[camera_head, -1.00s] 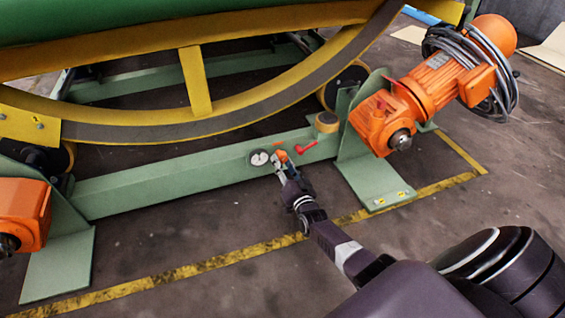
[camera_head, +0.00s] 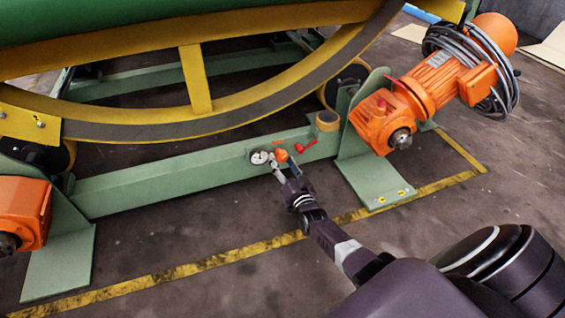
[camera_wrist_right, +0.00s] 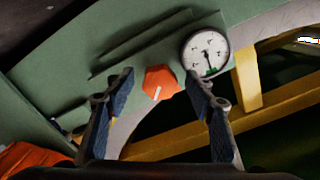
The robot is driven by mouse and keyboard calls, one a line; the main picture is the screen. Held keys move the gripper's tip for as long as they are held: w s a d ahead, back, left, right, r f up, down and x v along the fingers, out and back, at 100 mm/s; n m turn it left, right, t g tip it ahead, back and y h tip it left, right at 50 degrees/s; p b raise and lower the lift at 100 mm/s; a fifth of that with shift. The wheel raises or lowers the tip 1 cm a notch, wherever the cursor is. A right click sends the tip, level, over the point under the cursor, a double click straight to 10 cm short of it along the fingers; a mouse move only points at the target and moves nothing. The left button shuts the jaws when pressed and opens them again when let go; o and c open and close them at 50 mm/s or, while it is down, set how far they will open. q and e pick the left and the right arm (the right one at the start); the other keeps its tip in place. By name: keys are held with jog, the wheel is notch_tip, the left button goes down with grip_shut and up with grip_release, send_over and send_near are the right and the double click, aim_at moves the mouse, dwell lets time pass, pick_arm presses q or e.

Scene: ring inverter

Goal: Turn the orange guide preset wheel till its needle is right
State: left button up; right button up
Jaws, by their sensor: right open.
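The orange guide preset wheel (camera_head: 281,155) sits on the front face of the green beam, and it also shows in the right wrist view (camera_wrist_right: 160,82) with a pale mark on it. A round white gauge (camera_head: 258,157) is beside it; in the wrist view the gauge (camera_wrist_right: 205,52) has a dark needle that points down towards a green patch at its rim. My right gripper (camera_head: 284,169) is open in front of the wheel. In the wrist view its two blue-padded fingers (camera_wrist_right: 163,95) stand on either side of the wheel, apart from it. My left gripper is out of view.
A red lever (camera_head: 305,147) sits right of the wheel on the green beam (camera_head: 170,178). An orange motor (camera_head: 430,90) with coiled cable stands at the right. The large yellow-rimmed ring (camera_head: 200,118) is above and behind. The floor in front is clear.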

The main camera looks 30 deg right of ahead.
jog(key=shift+s+a, duration=0.1)
jog(key=shift+s, duration=0.45)
jog(key=v, duration=0.6)
jog(key=shift+s, duration=0.2)
